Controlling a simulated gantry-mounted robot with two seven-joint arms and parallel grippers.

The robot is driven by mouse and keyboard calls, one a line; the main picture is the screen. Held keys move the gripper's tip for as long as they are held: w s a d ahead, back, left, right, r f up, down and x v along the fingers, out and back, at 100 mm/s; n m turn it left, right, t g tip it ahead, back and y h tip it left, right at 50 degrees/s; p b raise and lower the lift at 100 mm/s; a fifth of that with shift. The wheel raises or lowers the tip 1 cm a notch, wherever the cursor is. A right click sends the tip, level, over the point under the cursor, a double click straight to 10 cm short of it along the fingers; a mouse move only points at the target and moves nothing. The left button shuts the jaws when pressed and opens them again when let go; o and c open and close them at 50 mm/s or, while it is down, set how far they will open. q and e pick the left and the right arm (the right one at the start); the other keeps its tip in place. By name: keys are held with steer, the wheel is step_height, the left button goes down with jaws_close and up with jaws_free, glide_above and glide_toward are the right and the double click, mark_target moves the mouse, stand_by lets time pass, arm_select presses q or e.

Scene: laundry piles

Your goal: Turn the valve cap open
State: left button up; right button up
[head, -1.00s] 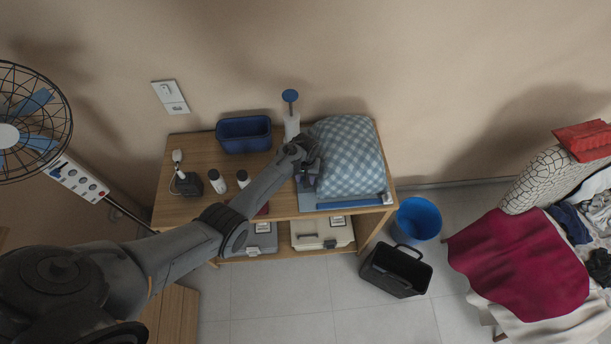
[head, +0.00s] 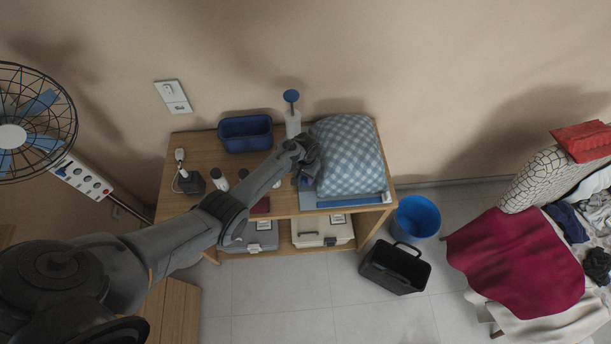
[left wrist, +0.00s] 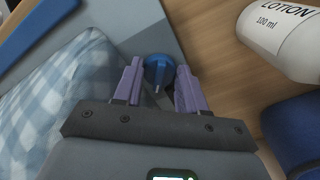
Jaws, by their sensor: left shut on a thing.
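The blue valve cap (left wrist: 158,66) shows in the left wrist view, on the edge of a blue-and-white checked bag or cushion (head: 348,157). My left gripper (left wrist: 158,82) has its two purple fingers on either side of the cap and is shut on it. In the head view my left arm reaches over the wooden table to the left side of the checked bundle, and the wrist hides the cap there. The bundle lies on a grey-blue board with a blue bar (head: 350,199) along its front. My right gripper is not in view.
Small bottles and a charger (head: 190,183) are to the left. A blue bucket (head: 417,217) and black basket (head: 395,269) are on the floor at right.

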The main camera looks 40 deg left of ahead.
mark_target(305, 178)
arm_select(q)
steer(key=o, duration=1)
steer(key=shift+r, duration=0.1)
steer(key=shift+r+p, duration=1.45)
steer(key=shift+r, duration=3.9)
